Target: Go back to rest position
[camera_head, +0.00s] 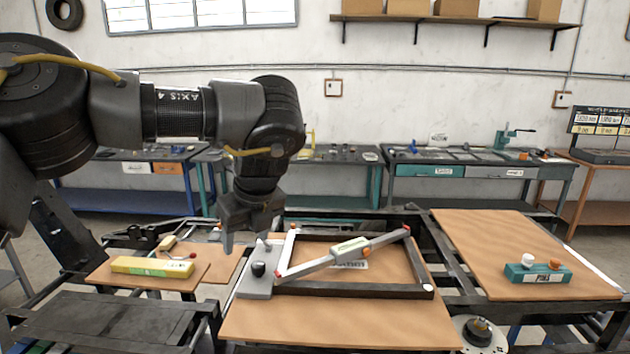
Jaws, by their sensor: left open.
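My left gripper (247,240) hangs from the arm that comes in from the left. It points down with its fingers apart and holds nothing that I can see. It is just above the left end of a dark rectangular frame (350,290) on a brown board. A grey link (380,242) with red-tipped ends lies slanted across this frame. A grey block with a black knob (258,269) sits at the frame's left side, close below the fingertips. Whether the gripper touches anything there I cannot tell. My right gripper is not in view.
A yellow block (153,266) lies on the left board, with a small red-ended tool behind it. A teal block (537,273) with knobs sits on the right board (490,240), which is otherwise clear. Workbenches (470,165) stand along the back wall.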

